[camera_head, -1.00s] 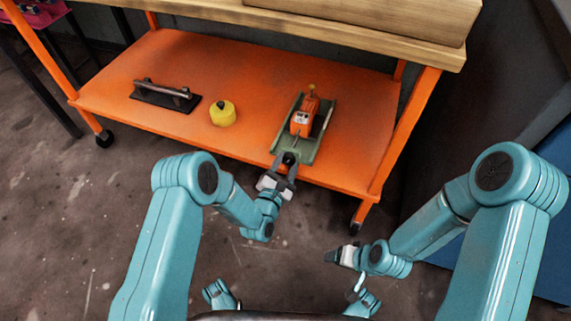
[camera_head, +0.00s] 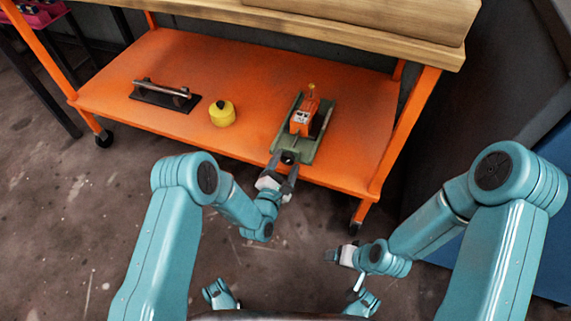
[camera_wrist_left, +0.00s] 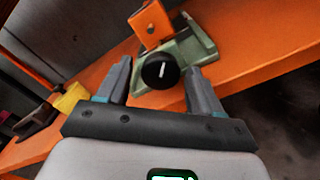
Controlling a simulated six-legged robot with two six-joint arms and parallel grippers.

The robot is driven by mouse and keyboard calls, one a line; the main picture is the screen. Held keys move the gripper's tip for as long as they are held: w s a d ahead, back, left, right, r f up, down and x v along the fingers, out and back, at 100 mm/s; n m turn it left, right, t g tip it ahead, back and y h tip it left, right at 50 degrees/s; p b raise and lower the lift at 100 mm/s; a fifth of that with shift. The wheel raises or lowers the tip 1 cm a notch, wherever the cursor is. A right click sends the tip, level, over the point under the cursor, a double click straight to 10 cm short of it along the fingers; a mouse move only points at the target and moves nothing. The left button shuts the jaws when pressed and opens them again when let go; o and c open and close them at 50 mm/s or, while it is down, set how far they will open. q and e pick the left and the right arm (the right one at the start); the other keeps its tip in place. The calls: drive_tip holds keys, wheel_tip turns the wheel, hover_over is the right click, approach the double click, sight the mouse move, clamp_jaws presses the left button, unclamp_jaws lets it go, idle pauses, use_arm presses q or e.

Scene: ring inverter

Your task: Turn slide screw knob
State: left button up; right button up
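The black round slide screw knob (camera_wrist_left: 160,71), with a white line on its face, is at the front end of a green slide base (camera_head: 303,150) on the orange shelf. My left gripper (camera_head: 287,162) is at the knob (camera_head: 289,157). In the left wrist view its two fingers (camera_wrist_left: 158,80) are spread to either side of the knob, with a small gap visible on both sides. An orange block (camera_head: 304,118) stands on the green base. My right gripper (camera_head: 332,255) is away from the shelf, over the floor, its fingers too small to judge.
A yellow container (camera_head: 222,114) with a black cap and a black plate with a bar handle (camera_head: 165,95) stand left on the orange shelf (camera_head: 250,90). A wooden top (camera_head: 330,30) overhangs the shelf. The shelf's right leg (camera_head: 408,130) is right of the slide.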

use_arm(q)
drive_tip(key=shift+d, duration=0.15)
idle(0.3)
drive_tip(key=s+a+n+p, duration=0.3)
drive_tip(key=s+n, duration=0.1)
drive_tip(key=s, duration=0.3)
drive_tip(key=s+a+n+p, duration=0.2)
drive_tip(key=s+n+p, duration=0.1)
drive_tip(key=s, duration=0.4)
drive_tip(key=s+a+r+m+g+p, duration=0.2)
drive_tip(key=s+r+m+g+p, duration=0.4)
drive_tip(key=r+m+p, duration=0.5)
drive_tip(key=s+a+r+m+g+y+p, duration=0.1)
drive_tip(key=s+r+m+g+p, duration=0.4)
drive_tip(key=r+m+p, duration=0.7)
drive_tip(key=a+m+g+p, duration=0.1)
drive_tip(key=g+p, duration=0.1)
drive_tip(key=p, duration=0.3)
drive_tip(key=shift+s+r+m+g+y, duration=0.15)
drive_tip(key=shift+s+m+g+y, duration=0.15)
drive_tip(key=shift+s+g, duration=0.1)
